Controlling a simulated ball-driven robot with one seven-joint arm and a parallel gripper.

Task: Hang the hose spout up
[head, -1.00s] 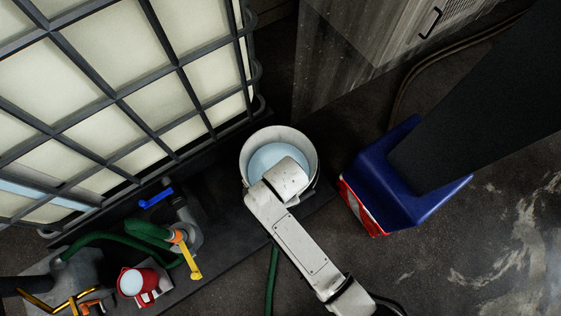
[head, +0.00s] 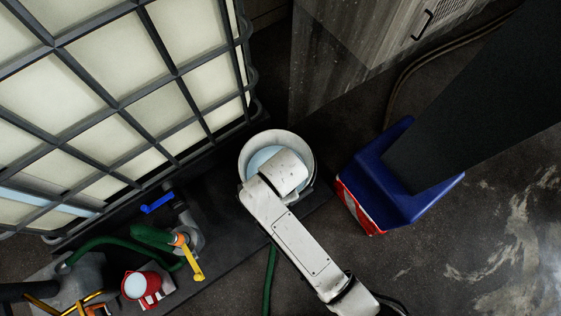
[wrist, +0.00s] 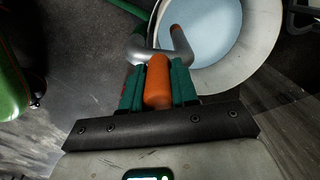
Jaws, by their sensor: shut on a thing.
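In the wrist view, my gripper (wrist: 158,82) is shut on the orange grip of the hose spout (wrist: 157,84), between its teal fingers. The spout's grey bent tube (wrist: 150,54) runs ahead of the fingers. One end of the tube, with an orange-brown tip, lies over the opening of a white bucket (wrist: 262,50) holding pale blue liquid. I cannot tell whether the tip touches the liquid. In the head view, my white arm covers part of the bucket (head: 248,152) and hides the gripper and spout. I cannot make out a hanging place for the spout.
A caged white tank (head: 100,95) stands at upper left. Below it are a blue lever (head: 157,202), a yellow-handled valve (head: 193,262), green hoses (head: 110,243) and a red-and-white container (head: 142,287). A blue-and-red stand (head: 425,208) is at right; grey floor lies around it.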

